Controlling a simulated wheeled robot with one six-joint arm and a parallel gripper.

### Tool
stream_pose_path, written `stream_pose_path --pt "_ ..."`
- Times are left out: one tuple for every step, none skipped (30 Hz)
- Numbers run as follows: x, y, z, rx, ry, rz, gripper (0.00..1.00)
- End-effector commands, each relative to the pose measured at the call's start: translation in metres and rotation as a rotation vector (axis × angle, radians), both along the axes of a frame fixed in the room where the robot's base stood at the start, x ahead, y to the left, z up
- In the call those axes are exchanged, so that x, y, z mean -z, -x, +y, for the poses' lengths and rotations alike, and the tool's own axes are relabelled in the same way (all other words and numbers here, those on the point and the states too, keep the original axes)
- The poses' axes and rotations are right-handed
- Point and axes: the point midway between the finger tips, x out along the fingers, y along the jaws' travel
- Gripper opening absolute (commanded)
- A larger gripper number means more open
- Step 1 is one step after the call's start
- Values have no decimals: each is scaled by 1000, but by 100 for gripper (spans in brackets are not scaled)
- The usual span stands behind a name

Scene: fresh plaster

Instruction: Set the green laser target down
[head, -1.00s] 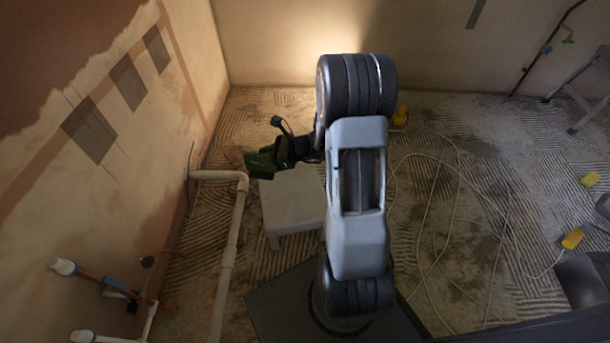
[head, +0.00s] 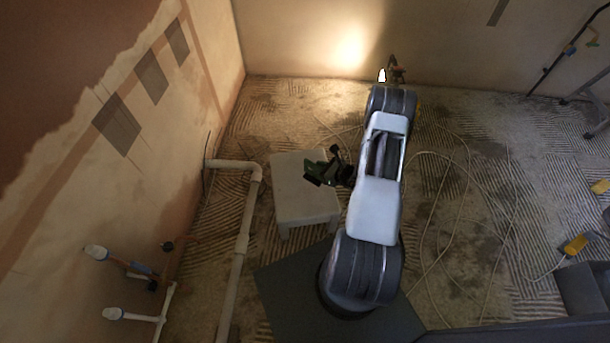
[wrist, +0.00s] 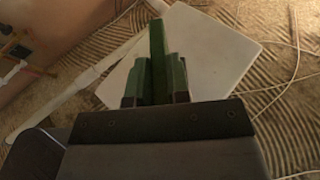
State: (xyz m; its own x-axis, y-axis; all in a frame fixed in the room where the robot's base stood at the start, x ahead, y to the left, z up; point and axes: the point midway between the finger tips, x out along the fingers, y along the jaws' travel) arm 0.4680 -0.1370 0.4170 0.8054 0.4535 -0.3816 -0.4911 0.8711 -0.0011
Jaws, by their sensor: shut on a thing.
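The green laser target (head: 314,178) is a flat green plate at the tip of my gripper (head: 328,173) in the head view. In the wrist view the laser target (wrist: 157,50) sticks out between the fingers of my gripper (wrist: 156,85), which are shut on it. A low white platform (head: 291,204) with short legs stands on the floor; in the wrist view its pale top (wrist: 205,55) lies behind the target. In the head view the gripper and target overlap the platform's right part. I cannot tell how high above the top they are.
A pale pipe (head: 243,225) runs along the floor left of the platform, beside the plastered wall. A thin cable (head: 440,215) loops over the ridged floor at the right. A yellow thing (head: 577,244) lies at the far right. A bright lamp (head: 382,75) stands at the back.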

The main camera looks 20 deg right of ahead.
Motion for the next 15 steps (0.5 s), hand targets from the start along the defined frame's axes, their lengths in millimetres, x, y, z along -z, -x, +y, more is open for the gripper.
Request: stream_pose_path --pt "10 -12 6 -7 1 -1 0" --pt "13 -19 9 -6 1 0 0" --pt "21 -25 11 -5 0 1 0" --pt "27 -29 12 -4 0 2 0" --pt "32 -33 14 -3 -1 1 0" --pt "37 -38 15 -3 -1 1 0" --pt "41 -41 17 -3 -1 1 0" --pt "45 -44 18 -2 -1 2 0" --pt "49 -48 19 -2 -1 0 0" --pt "51 -50 20 -2 -1 0 0" --pt "53 -52 21 -3 -1 1 0" --pt "56 -54 21 -3 0 0 0" --pt "57 -55 22 -3 -1 1 0" --pt "58 -56 22 -3 -1 1 0" --pt "59 -57 22 -2 0 1 0"
